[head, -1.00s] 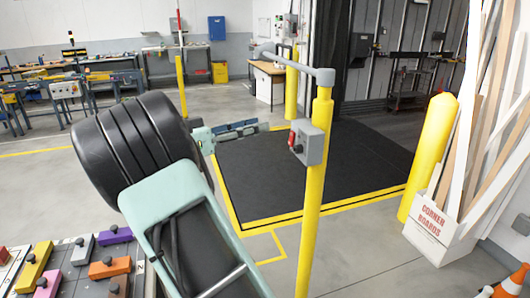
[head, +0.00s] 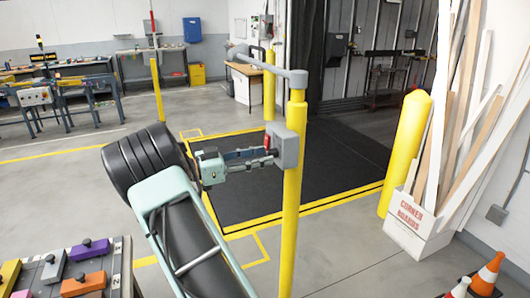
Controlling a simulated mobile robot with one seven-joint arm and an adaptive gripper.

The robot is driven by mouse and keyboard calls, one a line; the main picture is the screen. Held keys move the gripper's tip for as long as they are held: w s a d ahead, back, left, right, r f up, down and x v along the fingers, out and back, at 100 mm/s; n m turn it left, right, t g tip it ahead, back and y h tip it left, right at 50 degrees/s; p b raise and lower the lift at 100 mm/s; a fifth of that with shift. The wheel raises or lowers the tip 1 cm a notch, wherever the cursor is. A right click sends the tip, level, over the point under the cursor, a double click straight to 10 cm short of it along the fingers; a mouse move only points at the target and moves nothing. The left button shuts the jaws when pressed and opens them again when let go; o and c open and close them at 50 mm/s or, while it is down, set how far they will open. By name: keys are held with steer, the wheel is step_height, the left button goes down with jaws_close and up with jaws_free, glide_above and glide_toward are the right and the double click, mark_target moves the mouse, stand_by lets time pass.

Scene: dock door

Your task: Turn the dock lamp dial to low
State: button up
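A grey control box (head: 291,146) is mounted on a yellow post (head: 291,215). On its left face are a small red part (head: 267,142) and a dark dial (head: 274,153), both small in view. My gripper (head: 269,157) reaches in from the left, level with the dial. Its two dark fingers are spread, with a gap between them, and their tips are at or very near the dial. I cannot tell whether they touch it. The dial's markings and setting are too small to read.
A yellow bollard (head: 405,150) and a white box of corner boards (head: 415,225) stand at the right. Orange cones (head: 488,275) are at the lower right. A bench with coloured blocks (head: 85,285) is lower left. A black mat (head: 330,170) lies behind.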

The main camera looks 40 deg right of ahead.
steer(key=shift+x, duration=0.95)
jaws_close()
